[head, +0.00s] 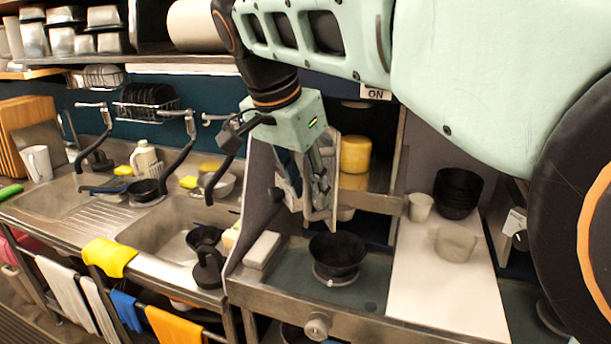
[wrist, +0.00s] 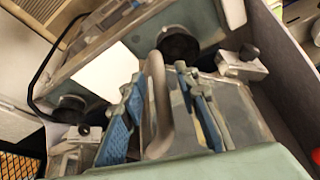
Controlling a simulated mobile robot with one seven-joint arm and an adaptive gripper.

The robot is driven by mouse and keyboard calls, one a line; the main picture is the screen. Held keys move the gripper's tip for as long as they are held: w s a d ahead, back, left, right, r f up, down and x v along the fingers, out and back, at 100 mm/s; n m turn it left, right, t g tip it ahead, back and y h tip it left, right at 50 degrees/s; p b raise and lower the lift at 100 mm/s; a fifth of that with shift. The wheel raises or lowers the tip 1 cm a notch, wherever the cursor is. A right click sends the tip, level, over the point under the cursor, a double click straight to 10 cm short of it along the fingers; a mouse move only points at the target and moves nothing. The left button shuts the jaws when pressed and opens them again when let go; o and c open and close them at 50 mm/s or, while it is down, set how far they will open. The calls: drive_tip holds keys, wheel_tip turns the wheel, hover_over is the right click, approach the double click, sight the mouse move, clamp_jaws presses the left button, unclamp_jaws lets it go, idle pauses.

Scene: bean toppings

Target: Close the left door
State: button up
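The left door (head: 334,160) is a narrow, metal-framed panel standing open, seen nearly edge-on in front of the cabinet in the head view. My gripper (head: 309,198) is at this door, pointing down, and hides part of it. In the wrist view, a grey bar handle (wrist: 158,105) lies between the two blue-padded fingers of my gripper (wrist: 163,112). The fingers are apart, with gaps showing beside the handle, so the gripper looks open around it. The handle is mostly hidden in the head view.
A yellow container (head: 355,155) stands inside the open cabinet. Below are a black bowl (head: 338,255) and a white block (head: 262,250) on the counter. A white board (head: 440,285) lies to the right; sinks (head: 170,225) are at left.

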clamp_jaws()
drive_tip(key=shift+d, duration=0.15)
idle(0.5)
